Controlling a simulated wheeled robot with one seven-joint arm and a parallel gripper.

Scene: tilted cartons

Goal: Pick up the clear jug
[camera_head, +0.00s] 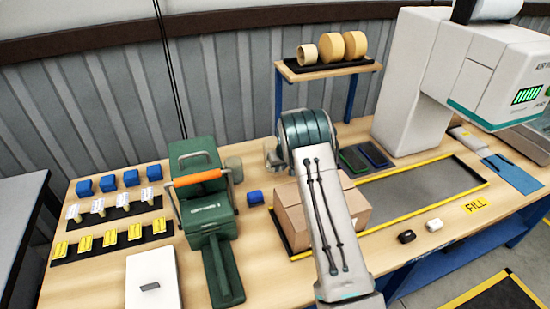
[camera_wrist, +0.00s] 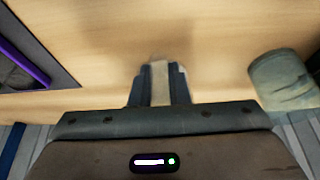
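A small clear jug (camera_head: 272,155) stands on the workbench in the head view, just left of my arm's upper end. It is faint and partly covered by my arm. My gripper (camera_wrist: 160,88) shows in the wrist view with its two dark fingers apart. A narrow pale strip and a faint see-through shape lie between and just beyond the fingertips. This looks like part of the jug, but I cannot tell whether the fingers touch it. My gripper is hidden behind my arm in the head view.
A grey-green translucent cup (camera_wrist: 283,82) stands beside my gripper; it also shows in the head view (camera_head: 234,167). A carton (camera_head: 291,216) sits under my arm. A green press (camera_head: 212,230) with an orange handle stands left. Two dark trays (camera_head: 375,153) lie right.

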